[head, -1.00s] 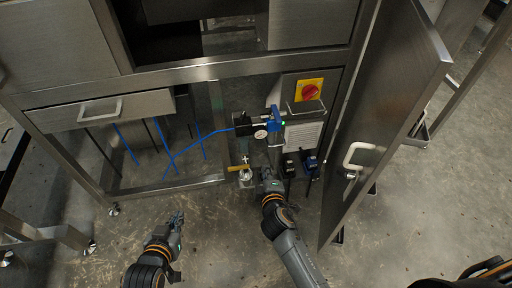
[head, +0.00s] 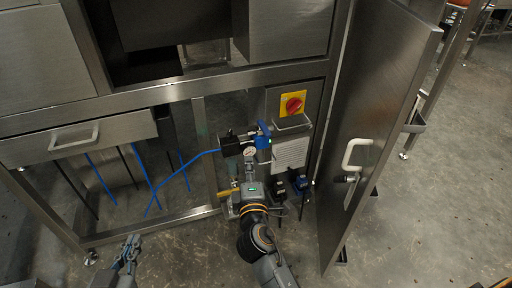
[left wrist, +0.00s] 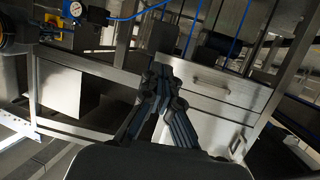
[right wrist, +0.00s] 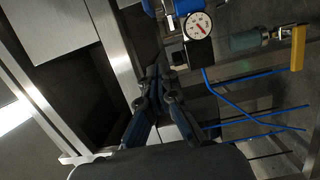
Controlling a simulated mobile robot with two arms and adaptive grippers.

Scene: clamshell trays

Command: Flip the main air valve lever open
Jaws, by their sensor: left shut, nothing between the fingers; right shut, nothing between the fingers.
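The yellow valve lever (head: 229,191) lies roughly level in the head view, low in the open cabinet, below the pressure gauge (head: 250,152). My right wrist hides the area at its right end. In the right wrist view the lever (right wrist: 297,48) is at the right edge, beside a pipe fitting, and the gauge (right wrist: 197,25) is at the top. My right gripper (right wrist: 160,78) is shut and empty, clear of the lever there. My left gripper (head: 132,245) is shut and empty, low and left in the head view; its fingers also show in the left wrist view (left wrist: 163,78).
The cabinet door (head: 375,125) stands open on the right. A red rotary switch (head: 293,104) on a yellow plate is above the blue regulator (head: 263,140). A blue hose (head: 190,161) runs left. A frame bar (head: 150,226) crosses below, with bare floor in front.

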